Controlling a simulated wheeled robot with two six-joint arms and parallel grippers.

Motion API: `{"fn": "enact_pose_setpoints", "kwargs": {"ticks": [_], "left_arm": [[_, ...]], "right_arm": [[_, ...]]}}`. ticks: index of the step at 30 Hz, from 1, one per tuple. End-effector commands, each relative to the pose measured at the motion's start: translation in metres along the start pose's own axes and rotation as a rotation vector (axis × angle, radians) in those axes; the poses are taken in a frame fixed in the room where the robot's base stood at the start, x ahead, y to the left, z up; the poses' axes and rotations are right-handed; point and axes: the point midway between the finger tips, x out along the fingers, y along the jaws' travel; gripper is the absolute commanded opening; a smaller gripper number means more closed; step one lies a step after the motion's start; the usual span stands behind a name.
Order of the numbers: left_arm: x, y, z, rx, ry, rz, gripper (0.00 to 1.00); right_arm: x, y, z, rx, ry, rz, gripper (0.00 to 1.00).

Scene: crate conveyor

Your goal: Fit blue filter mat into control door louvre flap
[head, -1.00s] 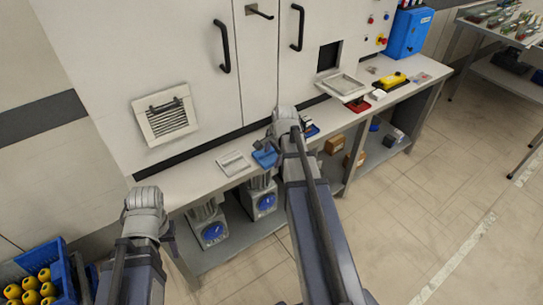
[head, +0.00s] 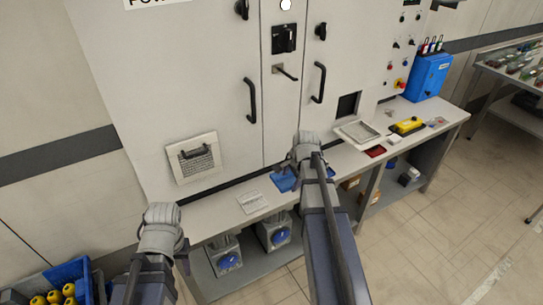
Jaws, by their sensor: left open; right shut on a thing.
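The louvre flap (head: 193,157) is a pale square frame with dark slats, low on the left door of the grey control cabinet (head: 190,80). The blue filter mat (head: 284,181) shows just below and left of my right gripper (head: 307,143), over the bench's back edge. My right gripper is shut on the mat; the wrist hides its fingers and part of the mat. My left gripper (head: 163,213) is open and empty, below and left of the louvre flap, with its fingertips mostly hidden by its wrist.
A light grey slotted panel (head: 252,202) lies on the bench (head: 222,217). A pale framed tray (head: 357,133), a yellow-black control box (head: 407,126) and a blue box (head: 428,78) stand further right. Black door handles (head: 250,100) project from the cabinet. Motors sit on the lower shelf.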

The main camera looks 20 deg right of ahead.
Motion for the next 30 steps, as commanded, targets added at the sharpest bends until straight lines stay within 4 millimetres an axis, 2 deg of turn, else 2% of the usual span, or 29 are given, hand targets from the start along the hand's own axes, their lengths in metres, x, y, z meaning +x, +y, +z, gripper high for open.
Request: {"fn": "enact_pose_setpoints", "kwargs": {"ticks": [9,30], "left_arm": [[-0.033,-0.003,0.002,0.000,0.000,0.000,0.47],[-0.031,-0.003,0.002,0.000,0.000,0.000,0.47]], "right_arm": [[-0.032,-0.010,0.000,0.000,0.000,0.000,0.08],[-0.030,-0.009,0.000,0.000,0.000,0.000,0.08]]}}
